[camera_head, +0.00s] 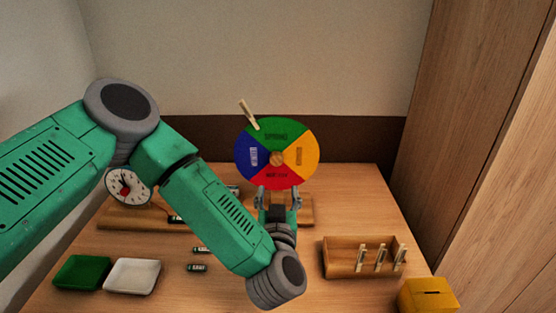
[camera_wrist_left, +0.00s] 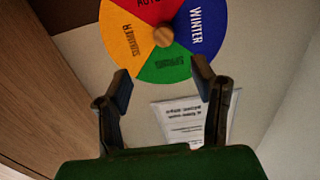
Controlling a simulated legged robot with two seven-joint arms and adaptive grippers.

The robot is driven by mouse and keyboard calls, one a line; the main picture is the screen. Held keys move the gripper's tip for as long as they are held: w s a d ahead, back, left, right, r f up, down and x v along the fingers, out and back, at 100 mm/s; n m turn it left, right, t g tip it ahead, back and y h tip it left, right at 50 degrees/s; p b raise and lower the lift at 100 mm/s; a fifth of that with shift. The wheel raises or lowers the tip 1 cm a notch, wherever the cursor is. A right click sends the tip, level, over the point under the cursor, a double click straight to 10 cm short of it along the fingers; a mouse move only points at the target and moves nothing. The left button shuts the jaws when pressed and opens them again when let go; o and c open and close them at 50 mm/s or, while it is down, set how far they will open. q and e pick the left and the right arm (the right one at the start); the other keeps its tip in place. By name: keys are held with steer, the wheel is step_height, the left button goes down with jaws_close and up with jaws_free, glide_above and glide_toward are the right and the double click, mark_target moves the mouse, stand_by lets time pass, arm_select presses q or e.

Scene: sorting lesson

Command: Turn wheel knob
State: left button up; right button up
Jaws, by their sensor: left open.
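The season wheel (camera_head: 297,136) stands upright at the back of the table, with green at top, yellow right, red bottom and blue left. Its round wooden knob (camera_head: 277,158) is at the centre. A wooden clothespin (camera_head: 248,115) sits at its upper left edge. My left gripper (camera_head: 279,194) is open and empty, in front of the wheel's lower part and below the knob. In the left wrist view the wheel (camera_wrist_left: 122,35) appears upside down, and the knob (camera_wrist_left: 163,36) lies beyond the open fingers (camera_wrist_left: 164,82), apart from them. My right gripper is not in view.
A wooden box (camera_head: 342,264) with several clothespins and a yellow slotted box (camera_head: 428,295) stand at right. A green tray (camera_head: 82,272) and white tray (camera_head: 132,275) lie at left, near small labelled pieces (camera_head: 197,267). A clock (camera_head: 128,187) stands behind my arm. A printed sheet (camera_wrist_left: 190,121) shows in the wrist view.

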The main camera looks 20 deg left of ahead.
mark_target(275, 162)
arm_select(q)
steer(key=x, duration=0.3)
steer(key=a+x, duration=0.1)
steer(key=x, duration=0.7)
steer(key=shift+s+a, duration=0.2)
steer(key=shift+a, duration=0.1)
steer(key=shift+w+d, duration=0.25)
steer(key=shift+w, duration=0.45)
steer(key=shift+w+d, duration=0.25)
steer(key=shift+d, duration=0.1)
steer(key=shift+a, duration=0.55)
steer(key=c, duration=1.1)
